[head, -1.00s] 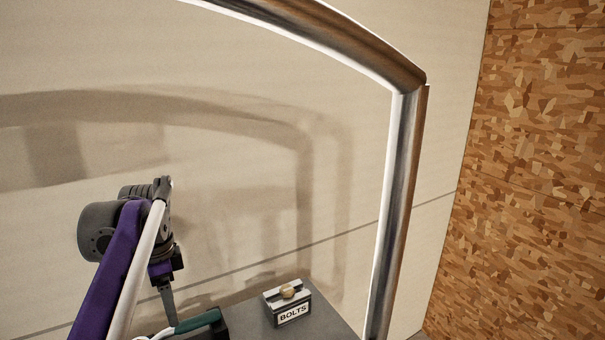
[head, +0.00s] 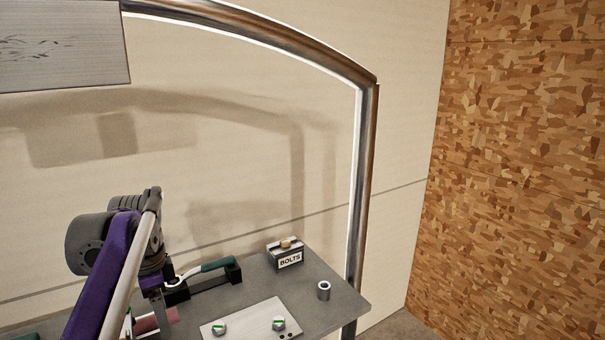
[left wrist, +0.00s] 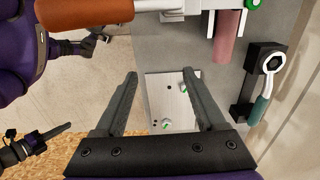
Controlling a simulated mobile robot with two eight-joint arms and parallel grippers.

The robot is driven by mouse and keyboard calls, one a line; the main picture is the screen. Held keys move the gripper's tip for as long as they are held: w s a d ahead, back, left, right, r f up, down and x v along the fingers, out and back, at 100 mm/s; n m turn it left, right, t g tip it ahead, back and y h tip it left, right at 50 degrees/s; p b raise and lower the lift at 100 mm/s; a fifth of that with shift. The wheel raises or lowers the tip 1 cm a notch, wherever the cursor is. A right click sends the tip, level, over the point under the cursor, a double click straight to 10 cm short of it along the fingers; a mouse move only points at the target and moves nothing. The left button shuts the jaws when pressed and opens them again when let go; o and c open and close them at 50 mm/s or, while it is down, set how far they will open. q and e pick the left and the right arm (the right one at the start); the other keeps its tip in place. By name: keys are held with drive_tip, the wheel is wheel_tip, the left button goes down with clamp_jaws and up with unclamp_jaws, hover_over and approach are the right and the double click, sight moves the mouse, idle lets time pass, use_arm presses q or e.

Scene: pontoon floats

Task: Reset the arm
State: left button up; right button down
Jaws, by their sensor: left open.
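My left gripper (head: 152,308) hangs over the left part of the grey workbench (head: 340,295) in the head view, partly hidden by its own arm. In the left wrist view, the left gripper (left wrist: 160,76) has its two fingers wide apart with nothing held between them. A pale plate with green-marked knobs (left wrist: 160,95) shows beyond the fingers, apart from them. At the left edge of the left wrist view are purple and dark parts of my own body; the state of my right gripper (left wrist: 50,134) is unclear there.
On the bench are a BOLTS box (head: 287,256), a metal cylinder (head: 323,290), a green-handled wrench (head: 217,265) in a black holder, and a knobbed plate (head: 245,318). A pink cylinder (left wrist: 229,40) lies close to the gripper. A metal pipe frame (head: 362,180) rises behind the bench.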

use_arm(q)
drive_tip(key=s+d+f+n+t, duration=0.2)
drive_tip(key=s+d+f+n, duration=0.3)
drive_tip(key=s+f, duration=0.4)
drive_tip(key=s+d+f+n+t, duration=0.3)
drive_tip(key=s+d+f+n, duration=0.2)
drive_tip(key=s+f, duration=0.5)
drive_tip(key=shift+s+f+n+t, duration=0.2)
drive_tip(key=shift+f+n+t, duration=0.1)
drive_tip(key=shift+f+n, duration=0.4)
